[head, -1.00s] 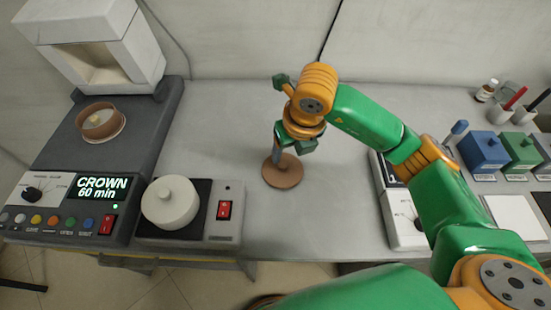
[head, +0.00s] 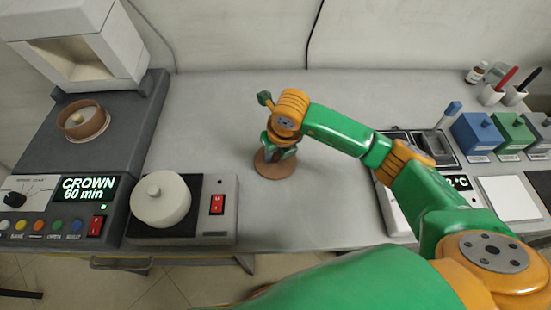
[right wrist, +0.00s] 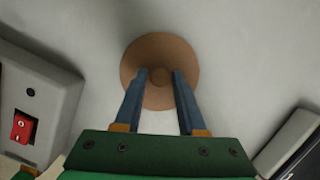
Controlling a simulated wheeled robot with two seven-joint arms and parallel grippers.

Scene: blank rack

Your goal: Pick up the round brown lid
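The round brown lid (head: 272,171) lies flat on the grey bench, right of the white pot's heater. In the right wrist view the lid (right wrist: 160,50) is a brown disc with a small round knob (right wrist: 161,76) at its middle. My right gripper (head: 277,153) is low over the lid, pointing down. In the right wrist view its two blue fingers (right wrist: 162,73) are apart, one on each side of the knob, with narrow gaps showing. How far the fingertips reach down beside the knob is hard to tell. My left gripper is not in view.
Left of the lid are a white lidded pot (head: 160,200) on a heater with a red switch (head: 217,204), and a furnace unit with a brown ring-shaped dish (head: 83,122). Blue (head: 478,137) and green (head: 514,131) boxes stand at the right. The bench around the lid is clear.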

